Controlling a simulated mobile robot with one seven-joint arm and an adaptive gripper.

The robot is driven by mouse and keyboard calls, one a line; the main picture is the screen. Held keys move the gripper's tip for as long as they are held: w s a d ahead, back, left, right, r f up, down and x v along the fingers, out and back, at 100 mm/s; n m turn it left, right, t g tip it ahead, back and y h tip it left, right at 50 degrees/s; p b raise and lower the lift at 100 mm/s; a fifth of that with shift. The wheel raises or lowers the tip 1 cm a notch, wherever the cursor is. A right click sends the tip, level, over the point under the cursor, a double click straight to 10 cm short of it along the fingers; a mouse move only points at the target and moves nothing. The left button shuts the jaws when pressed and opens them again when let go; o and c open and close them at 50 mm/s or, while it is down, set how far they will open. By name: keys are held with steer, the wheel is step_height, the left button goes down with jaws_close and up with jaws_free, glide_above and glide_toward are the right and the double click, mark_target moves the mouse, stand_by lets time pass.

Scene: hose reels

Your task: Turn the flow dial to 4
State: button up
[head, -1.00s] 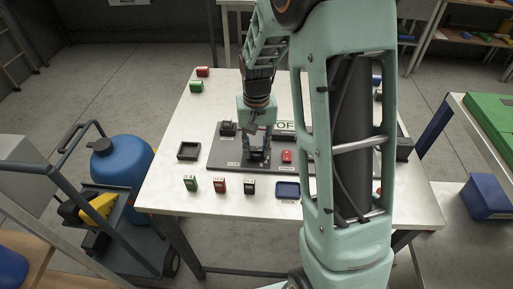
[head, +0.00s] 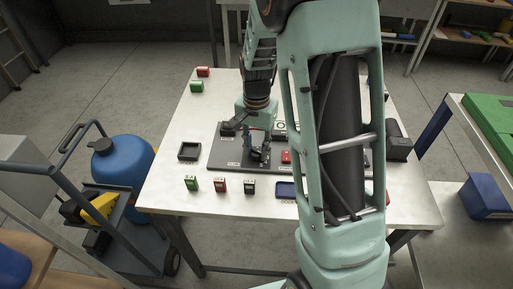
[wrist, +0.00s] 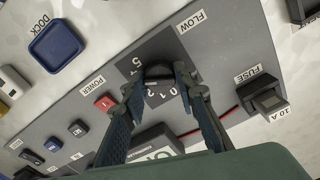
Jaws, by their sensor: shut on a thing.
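The flow dial (wrist: 158,72) is a dark round knob on a black plate beside the FLOW label (wrist: 191,21) in the wrist view. Digits 5, 0, 1 and 2 show around it; its pointer is hidden, so I cannot tell its setting. My gripper (wrist: 158,82) is shut on the dial, one finger on each side. In the head view my gripper (head: 257,155) is down at the grey panel (head: 222,158), and hides the dial there.
The red power switch (wrist: 105,103) and the fuse holder (wrist: 268,101) flank the dial closely. In the head view, green (head: 191,184), red (head: 221,186) and black (head: 250,187) blocks, a blue dock tray (head: 287,189) and an open black box (head: 189,151) stand around the panel.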

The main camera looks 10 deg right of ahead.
mark_target(257, 150)
stand_by(0.3)
steer(key=o, duration=1.1)
steer(key=shift+o, duration=0.2)
step_height(257, 150, up, 12)
